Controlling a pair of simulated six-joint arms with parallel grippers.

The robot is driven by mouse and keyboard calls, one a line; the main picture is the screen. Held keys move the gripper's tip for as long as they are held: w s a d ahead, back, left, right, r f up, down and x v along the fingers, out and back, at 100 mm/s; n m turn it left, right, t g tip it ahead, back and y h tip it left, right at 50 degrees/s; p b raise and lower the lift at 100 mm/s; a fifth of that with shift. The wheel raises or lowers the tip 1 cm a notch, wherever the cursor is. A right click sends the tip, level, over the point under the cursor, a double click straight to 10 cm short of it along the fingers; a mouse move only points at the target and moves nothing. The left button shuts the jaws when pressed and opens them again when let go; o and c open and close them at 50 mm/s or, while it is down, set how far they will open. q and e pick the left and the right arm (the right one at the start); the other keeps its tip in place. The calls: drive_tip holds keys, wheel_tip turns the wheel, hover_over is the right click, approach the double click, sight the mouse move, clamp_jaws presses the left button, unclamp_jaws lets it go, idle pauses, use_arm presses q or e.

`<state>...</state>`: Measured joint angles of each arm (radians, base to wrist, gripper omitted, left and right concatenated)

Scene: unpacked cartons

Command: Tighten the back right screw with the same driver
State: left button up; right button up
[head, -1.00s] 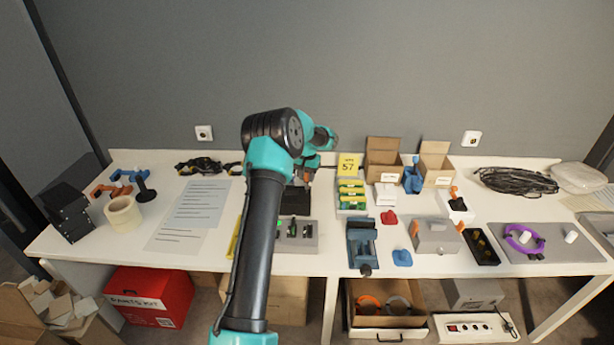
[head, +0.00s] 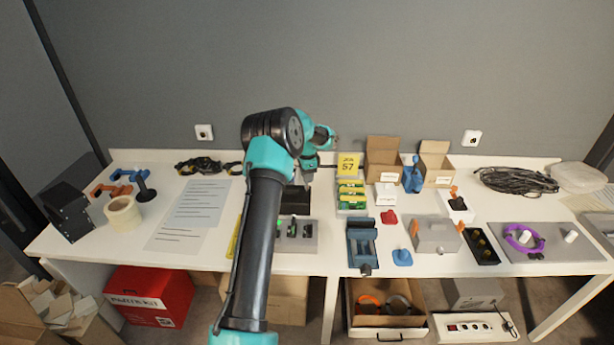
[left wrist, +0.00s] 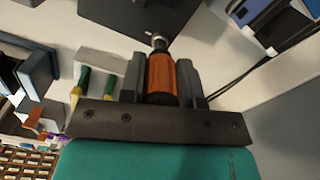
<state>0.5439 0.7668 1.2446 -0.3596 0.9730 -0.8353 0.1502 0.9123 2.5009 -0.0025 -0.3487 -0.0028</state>
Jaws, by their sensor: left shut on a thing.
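My left gripper (left wrist: 161,80) is shut on the driver, whose orange and black handle (left wrist: 162,78) sits between the two grey jaws in the left wrist view. The metal end of the driver (left wrist: 158,42) points away from the jaws. In the head view my left gripper (head: 309,172) is above the back of the table, by a black block (head: 296,201), and is partly hidden by my arm. The back right screw cannot be made out in either view. My right gripper is not in view.
A grey tray (head: 313,245) with dark and green items lies in front of the black block. To the right stand a yellow "57" sign (head: 348,164), green packs (head: 351,191), open cartons (head: 383,157) and a blue vise (head: 361,248). Paper sheets (head: 178,236) lie left of my arm.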

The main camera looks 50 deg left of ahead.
use_arm(q)
drive_tip(key=shift+m, duration=1.2)
drive_tip(key=shift+n, duration=0.9)
drive_tip(key=shift+r, duration=0.15)
drive_tip(key=shift+r, duration=2.15)
